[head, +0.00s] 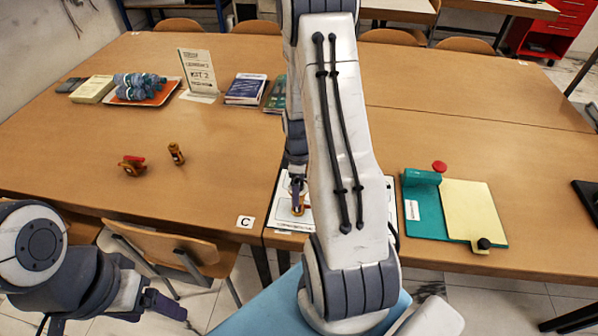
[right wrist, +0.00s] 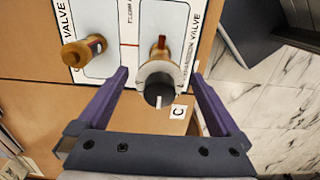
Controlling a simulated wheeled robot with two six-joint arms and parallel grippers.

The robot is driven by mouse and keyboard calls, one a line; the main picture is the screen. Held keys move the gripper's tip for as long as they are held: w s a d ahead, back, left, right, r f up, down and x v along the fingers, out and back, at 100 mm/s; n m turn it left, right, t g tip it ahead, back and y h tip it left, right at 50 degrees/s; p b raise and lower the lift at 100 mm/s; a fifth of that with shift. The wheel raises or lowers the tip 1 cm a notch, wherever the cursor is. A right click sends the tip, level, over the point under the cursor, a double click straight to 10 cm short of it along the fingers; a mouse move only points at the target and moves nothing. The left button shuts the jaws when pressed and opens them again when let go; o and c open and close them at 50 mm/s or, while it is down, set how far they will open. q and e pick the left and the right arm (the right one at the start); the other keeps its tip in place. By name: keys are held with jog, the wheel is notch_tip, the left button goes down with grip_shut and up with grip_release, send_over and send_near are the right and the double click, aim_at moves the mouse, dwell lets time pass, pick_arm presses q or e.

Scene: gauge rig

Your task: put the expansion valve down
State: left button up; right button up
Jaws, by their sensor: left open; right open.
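In the right wrist view, the expansion valve (right wrist: 160,62) is a brass body with a red lever, a grey collar and a dark knob. It is at the white board (right wrist: 115,12), beside printing that ends in "VALVE". My right gripper (right wrist: 158,76) is open, with a purple finger on either side of the valve and gaps visible. I cannot tell whether the valve rests fully on the board. In the head view my right arm hides most of the board, and a brass part (head: 298,204) shows below the gripper. My left gripper (head: 168,305) is open and empty, low at the left.
Another brass fitting (right wrist: 84,51) is on the board. A red-handled fitting (head: 132,166) and a small brass fitting (head: 176,153) stand on the left table. An orange tray (head: 170,92), sign (head: 198,72) and books (head: 246,89) are behind. A teal-and-yellow board (head: 425,215) lies right.

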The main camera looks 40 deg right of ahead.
notch_tip(320, 180, up, 8)
jog(key=shift+r, duration=0.2)
jog(key=s+a+r, duration=0.1)
jog(key=a+r, duration=0.3)
jog(key=a, duration=0.6)
jog(key=s+a+r, duration=0.1)
jog(key=a+r, duration=0.2)
jog(key=a, duration=0.6)
jog(key=s+a+r, duration=0.2)
jog(key=s+a, duration=0.4)
jog(key=s, duration=0.1)
jog(key=s+a+r+y, duration=0.1)
jog(key=s+a+r, duration=0.1)
jog(key=s+a, duration=0.4)
jog(key=shift+s+r+m, duration=0.25)
jog(key=shift+s+m, duration=0.15)
jog(key=shift+s, duration=0.25)
